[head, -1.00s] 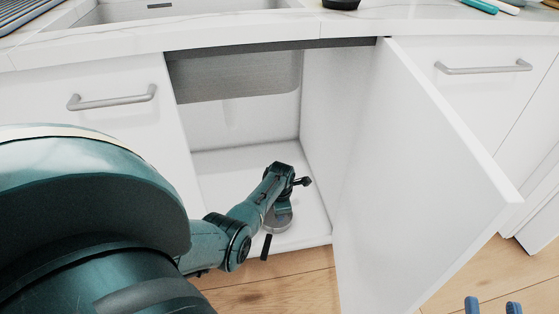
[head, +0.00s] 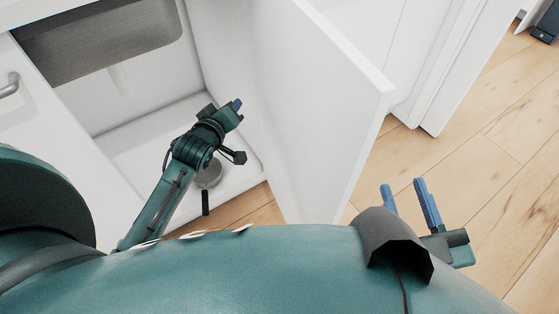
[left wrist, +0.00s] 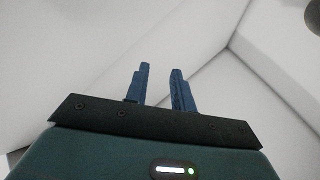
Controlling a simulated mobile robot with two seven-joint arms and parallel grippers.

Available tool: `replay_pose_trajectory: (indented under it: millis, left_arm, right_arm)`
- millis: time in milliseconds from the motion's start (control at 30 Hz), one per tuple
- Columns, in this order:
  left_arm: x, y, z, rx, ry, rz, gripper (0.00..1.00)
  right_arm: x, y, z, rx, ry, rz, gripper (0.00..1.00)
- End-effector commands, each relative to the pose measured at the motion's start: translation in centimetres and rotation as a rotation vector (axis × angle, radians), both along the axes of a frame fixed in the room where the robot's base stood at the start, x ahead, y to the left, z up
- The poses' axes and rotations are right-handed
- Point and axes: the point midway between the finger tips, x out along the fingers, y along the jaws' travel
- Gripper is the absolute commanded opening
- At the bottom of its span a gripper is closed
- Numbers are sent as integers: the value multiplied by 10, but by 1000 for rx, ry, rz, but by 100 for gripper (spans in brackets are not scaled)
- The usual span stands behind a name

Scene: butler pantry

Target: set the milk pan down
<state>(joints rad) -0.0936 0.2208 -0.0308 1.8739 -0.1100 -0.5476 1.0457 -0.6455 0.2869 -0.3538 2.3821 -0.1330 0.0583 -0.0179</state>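The milk pan (head: 209,175), small, round and grey with a dark handle (head: 205,203), sits on the cabinet floor near its front edge. The handle points out toward the room, and my left arm partly covers the pan. My left gripper (head: 236,103) is inside the cabinet, above and beyond the pan and apart from it. In the left wrist view its two blue fingers (left wrist: 159,68) stand apart with nothing between them. A dark round shape at that view's upper right corner may be the pan. My right gripper (head: 403,184) is open and empty over the wood floor.
The white cabinet (head: 115,145) is open, with a sink basin (head: 95,45) hanging inside at the top. Its open door (head: 310,110) stands between my two grippers. The cabinet's side wall is close to my left gripper. The wood floor (head: 490,150) at right is clear.

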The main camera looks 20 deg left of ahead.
Motion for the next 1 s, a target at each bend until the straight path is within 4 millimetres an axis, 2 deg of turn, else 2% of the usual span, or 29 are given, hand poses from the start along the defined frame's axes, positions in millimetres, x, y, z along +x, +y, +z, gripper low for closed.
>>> replay_pose_trajectory:
  millis: [33, 100, 200, 333, 433, 533, 1000]
  left_arm:
    - [-26, -36, 13, 124, -64, -133, 25]
    - [-59, -80, 31, 294, -168, -291, 25]
    - [-109, -131, 56, 491, -319, -452, 25]
    - [-161, -171, 91, 658, -494, -546, 25]
    - [-184, -186, 110, 729, -581, -565, 25]
    - [-195, -191, 120, 765, -622, -566, 25]
    - [-196, -192, 121, 773, -628, -564, 25]
  right_arm:
    - [0, 0, 0, 0, 0, 0, 36]
    - [0, 0, 0, 0, 0, 0, 36]
    - [0, 0, 0, 0, -1, 0, 36]
    - [0, 0, 0, 0, -1, 0, 36]
    - [0, 0, 0, 0, -1, 0, 36]
    - [0, 0, 0, 1, 0, 1, 36]
    - [0, 1, 0, 1, 0, 1, 36]
